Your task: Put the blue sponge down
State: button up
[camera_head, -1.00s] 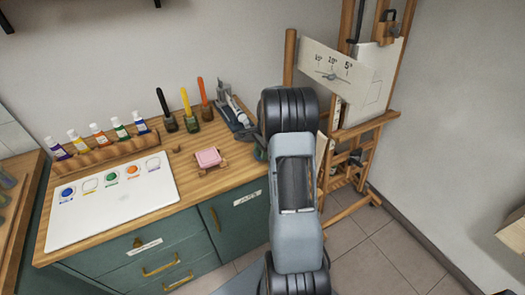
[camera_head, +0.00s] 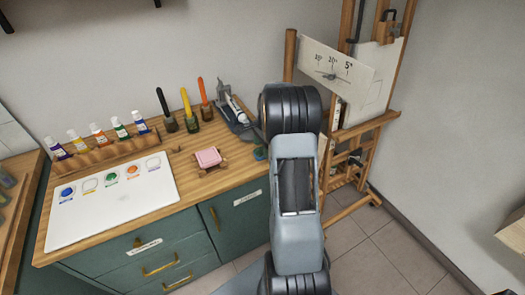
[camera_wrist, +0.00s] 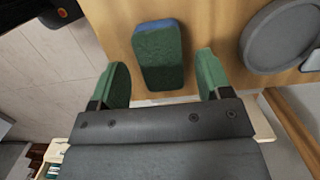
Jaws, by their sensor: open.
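The blue sponge (camera_wrist: 158,58), a block with a blue end and a dark green face, lies on the wooden counter top in the wrist view. In the head view a small blue-green patch of it (camera_head: 261,153) shows at the counter's right end, beside my arm. My gripper (camera_wrist: 163,66) is open, with one green finger on each side of the sponge's near end. Gaps show between the fingers and the sponge. In the head view my arm hides most of the gripper.
A pink block (camera_head: 208,157) on a small wooden stand lies to the left. A grey tray (camera_head: 244,128) with a tube stands behind. Brushes in jars, paint tubes and a white palette sheet (camera_head: 110,205) fill the left. An easel (camera_head: 360,130) stands right, beyond the counter.

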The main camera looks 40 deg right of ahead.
notch_tip(320, 180, up, 9)
jog(key=d, duration=0.1)
jog(key=s+a+r+n, duration=0.2)
jog(key=a+r+n, duration=0.3)
jog(key=a, duration=0.3)
jog(key=s+a+f+n+t+h, duration=0.1)
jog(key=s+a+n+t, duration=0.2)
jog(key=s+a+n, duration=1.1)
jog(key=shift+s+a+n+t, duration=0.3)
jog(key=shift+s+a+n, duration=0.1)
jog(key=shift+s+a, duration=0.7)
jog(key=shift+w+a, duration=0.15)
jog(key=shift+w, duration=0.05)
jog(key=shift+c, duration=0.3)
